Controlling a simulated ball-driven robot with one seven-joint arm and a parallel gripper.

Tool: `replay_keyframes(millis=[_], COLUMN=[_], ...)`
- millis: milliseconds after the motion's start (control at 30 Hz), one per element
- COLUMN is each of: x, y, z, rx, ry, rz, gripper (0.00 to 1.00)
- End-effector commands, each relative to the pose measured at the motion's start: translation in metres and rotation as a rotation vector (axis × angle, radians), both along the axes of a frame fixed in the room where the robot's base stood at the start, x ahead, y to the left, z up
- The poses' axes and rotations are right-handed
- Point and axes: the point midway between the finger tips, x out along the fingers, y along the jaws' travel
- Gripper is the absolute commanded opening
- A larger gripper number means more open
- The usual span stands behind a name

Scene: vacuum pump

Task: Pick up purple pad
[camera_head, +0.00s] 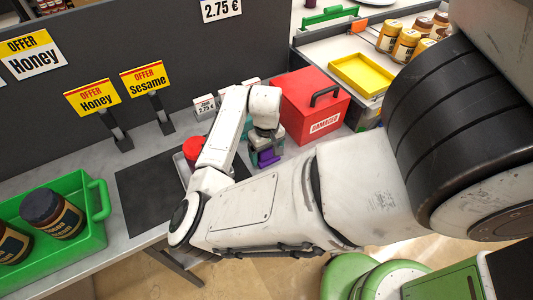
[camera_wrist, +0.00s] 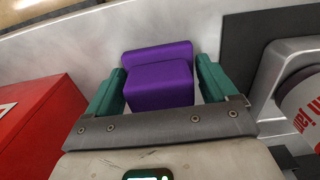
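The purple pad (camera_wrist: 160,80) lies on the grey counter, with a raised block in front of a flatter back part. In the wrist view it sits between the two green fingers of my gripper (camera_wrist: 161,75). The fingers are spread about as wide as the pad, with a narrow gap at the right; contact at the left is unclear. In the head view my gripper (camera_head: 266,143) points down over the pad (camera_head: 268,157), and my arm hides part of the area.
A red box labelled "Damaged" (camera_head: 300,101) stands right of the gripper; it also shows in the wrist view (camera_wrist: 32,125). A jam jar (camera_wrist: 304,100) in a grey holder is close on the other side. A green crate (camera_head: 85,231) of jars and a dark mat (camera_head: 148,195) lie left.

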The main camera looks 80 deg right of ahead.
Motion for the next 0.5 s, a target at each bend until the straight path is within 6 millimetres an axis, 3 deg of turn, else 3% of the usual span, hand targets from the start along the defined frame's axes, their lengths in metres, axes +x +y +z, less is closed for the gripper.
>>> replay_keyframes(millis=[367,500], x=[0.0001,0.0001], y=[-0.0001,-0.0001], z=[0.0003,0.0004], rx=[0.0,0.0], ry=[0.0,0.0], rz=[0.0,0.0], gripper=[0.49,0.49])
